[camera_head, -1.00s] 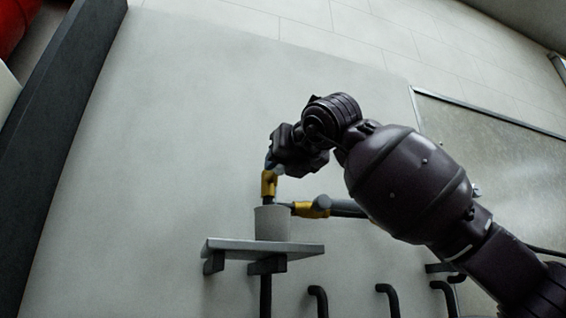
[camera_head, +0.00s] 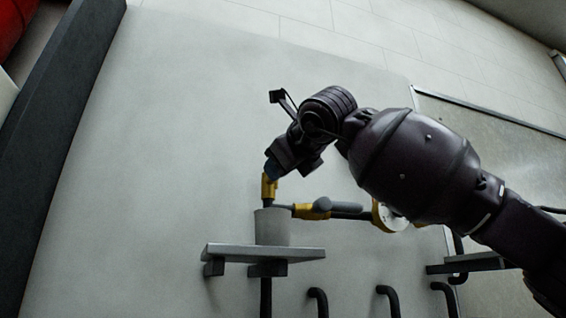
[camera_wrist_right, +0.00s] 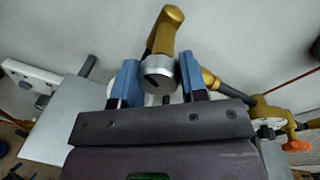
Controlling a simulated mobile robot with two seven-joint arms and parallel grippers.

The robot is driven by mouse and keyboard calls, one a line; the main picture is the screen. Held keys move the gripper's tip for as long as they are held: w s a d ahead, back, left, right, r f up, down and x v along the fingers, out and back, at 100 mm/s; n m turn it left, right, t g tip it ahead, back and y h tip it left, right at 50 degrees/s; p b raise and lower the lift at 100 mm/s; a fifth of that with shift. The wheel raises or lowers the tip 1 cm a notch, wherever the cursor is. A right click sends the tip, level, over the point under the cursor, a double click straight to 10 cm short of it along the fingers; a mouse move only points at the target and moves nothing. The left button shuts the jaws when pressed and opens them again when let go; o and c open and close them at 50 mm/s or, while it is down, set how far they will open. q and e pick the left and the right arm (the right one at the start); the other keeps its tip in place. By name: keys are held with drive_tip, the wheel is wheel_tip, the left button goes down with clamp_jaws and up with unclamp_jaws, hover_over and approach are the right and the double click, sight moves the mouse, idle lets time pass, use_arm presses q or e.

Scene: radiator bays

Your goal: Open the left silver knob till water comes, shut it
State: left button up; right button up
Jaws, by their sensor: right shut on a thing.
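The silver knob (camera_wrist_right: 158,72) is a short round cap with a dark slot on a brass valve body (camera_wrist_right: 167,28) in the right wrist view. My right gripper (camera_wrist_right: 160,80) has its two blue fingers on either side of the knob and is shut on it. In the head view my right gripper (camera_head: 272,168) sits at the top of the upright brass fitting (camera_head: 269,189) and hides the knob. A pale grey cup (camera_head: 272,230) stands upright directly below the fitting; its inside is hidden. My left gripper is not in view.
The cup stands on a small grey wall shelf (camera_head: 306,252). A brass pipe fitting (camera_head: 309,211) with a grey lever-like part (camera_head: 343,206) runs right, behind my arm. Several black bent pipes (camera_head: 318,300) lie below. The wall at left is clear; a dark post (camera_head: 60,130) borders it.

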drive_tip(key=n, duration=0.4)
drive_tip(key=shift+h+p, duration=0.3)
drive_tip(key=shift+p, duration=0.05)
drive_tip(key=shift+n, duration=0.4)
drive_tip(key=o, duration=0.9)
drive_tip(key=shift+s, duration=0.1)
drive_tip(key=shift+b+v, duration=1.6)
drive_tip(key=shift+v, duration=3.75)
drive_tip(key=shift+a, duration=0.1)
